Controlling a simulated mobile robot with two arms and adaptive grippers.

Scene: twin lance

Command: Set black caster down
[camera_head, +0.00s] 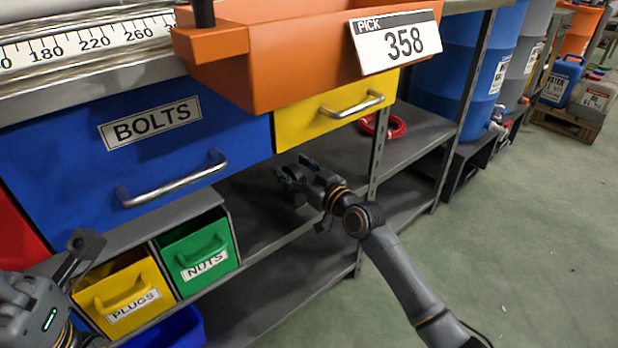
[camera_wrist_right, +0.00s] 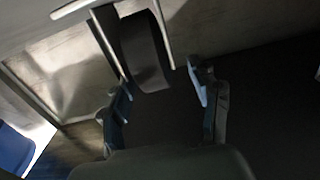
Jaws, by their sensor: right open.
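The black caster (camera_wrist_right: 146,55) shows in the right wrist view as a dark wheel between pale metal fork plates. It lies ahead of and partly between the fingers of my right gripper (camera_wrist_right: 160,100), which are spread with gaps beside the wheel. In the head view my right gripper (camera_head: 300,180) is low over the grey shelf under the yellow drawer. A dark rounded shape at its tip may be the caster, but I cannot tell it from the fingers. My left gripper (camera_head: 82,255) is at the lower left, in front of the plugs bin; its jaw gap is unclear.
The grey shelf (camera_head: 405,140) holds a red coil (camera_head: 385,126). Above are the blue BOLTS drawer (camera_head: 140,150), yellow drawer (camera_head: 310,120) and orange bin (camera_head: 290,70). Yellow PLUGS (camera_head: 125,290) and green NUTS (camera_head: 195,250) bins stand left. A shelf post (camera_head: 375,150) is close to my right arm.

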